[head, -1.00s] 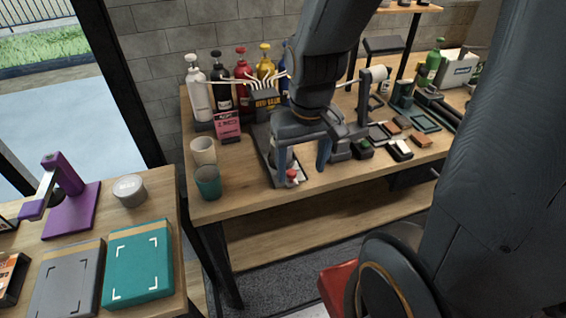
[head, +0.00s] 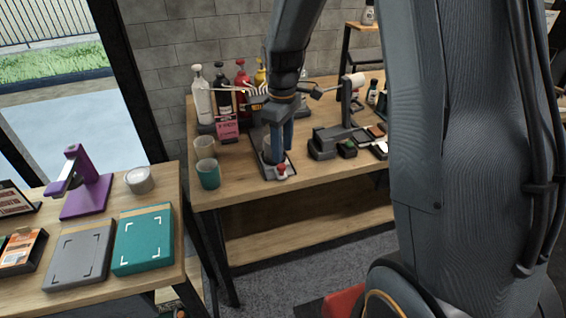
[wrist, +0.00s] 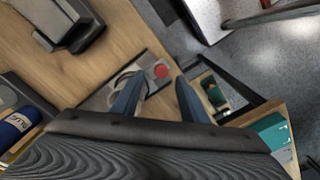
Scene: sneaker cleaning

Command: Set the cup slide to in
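The cup slide is a dark flat tray (head: 263,162) at the front of the bottle dispenser, with a red knob (head: 282,169) at its near end. In the wrist view the red knob (wrist: 161,71) and a pale ring (wrist: 121,83) show on the tray. My gripper (head: 281,142) points down over the tray. In the wrist view my gripper (wrist: 160,92) has two blue fingers apart with nothing between them, and the knob shows beyond the gap between them. The left finger covers part of the ring. I cannot tell whether a finger touches the slide.
A beige cup (head: 205,147) and a teal cup (head: 208,173) stand left of the slide. A pink sign (head: 227,126) and several pump bottles (head: 202,94) stand behind. A dark device (head: 330,142) is to the right. A side table (head: 100,203) holds flat boxes and a purple stand.

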